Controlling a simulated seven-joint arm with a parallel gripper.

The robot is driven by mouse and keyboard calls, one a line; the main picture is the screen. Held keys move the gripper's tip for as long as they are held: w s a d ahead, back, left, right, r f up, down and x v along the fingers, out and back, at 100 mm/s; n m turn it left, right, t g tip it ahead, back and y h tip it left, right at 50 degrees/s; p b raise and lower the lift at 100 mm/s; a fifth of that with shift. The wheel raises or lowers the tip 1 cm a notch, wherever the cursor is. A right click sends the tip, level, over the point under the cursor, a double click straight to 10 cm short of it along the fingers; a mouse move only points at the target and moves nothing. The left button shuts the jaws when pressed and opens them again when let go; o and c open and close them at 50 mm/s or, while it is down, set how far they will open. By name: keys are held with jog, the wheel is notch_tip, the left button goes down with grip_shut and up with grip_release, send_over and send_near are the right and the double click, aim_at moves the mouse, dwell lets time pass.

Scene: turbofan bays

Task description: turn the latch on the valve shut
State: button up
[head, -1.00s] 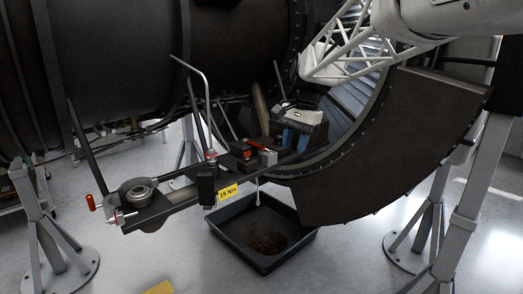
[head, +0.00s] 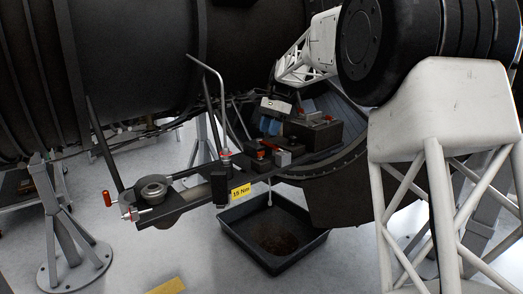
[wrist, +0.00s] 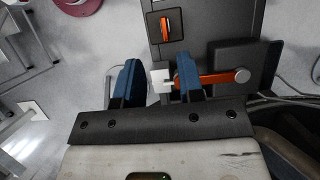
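In the wrist view an orange lever (wrist: 218,77) with a silver round pivot lies across a dark panel (wrist: 228,55); I take it as the valve's latch. Its left part passes beneath the right blue finger, next to a small pale block (wrist: 160,80) seen between the fingers. My gripper (wrist: 160,82) is open, and I cannot tell whether it touches the lever. In the head view my gripper (head: 272,124) hangs over the far end of the bench board, its blue fingers pointing down. Small orange parts (head: 262,153) show on the board; which is the latch is unclear there.
A second orange knob (wrist: 165,23) sits on a dark plate. A dark box (head: 318,132) with red parts stands right of my gripper. A bent grey rod (head: 216,95) rises from the board. A black drip tray (head: 285,262) lies below, and the engine casing (head: 130,55) is behind.

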aim_at(261, 155)
jog(key=shift+w+a, duration=0.25)
jog(key=shift+w, duration=0.05)
jog(key=shift+f, duration=0.15)
jog(key=shift+x, duration=3.8)
grip_shut()
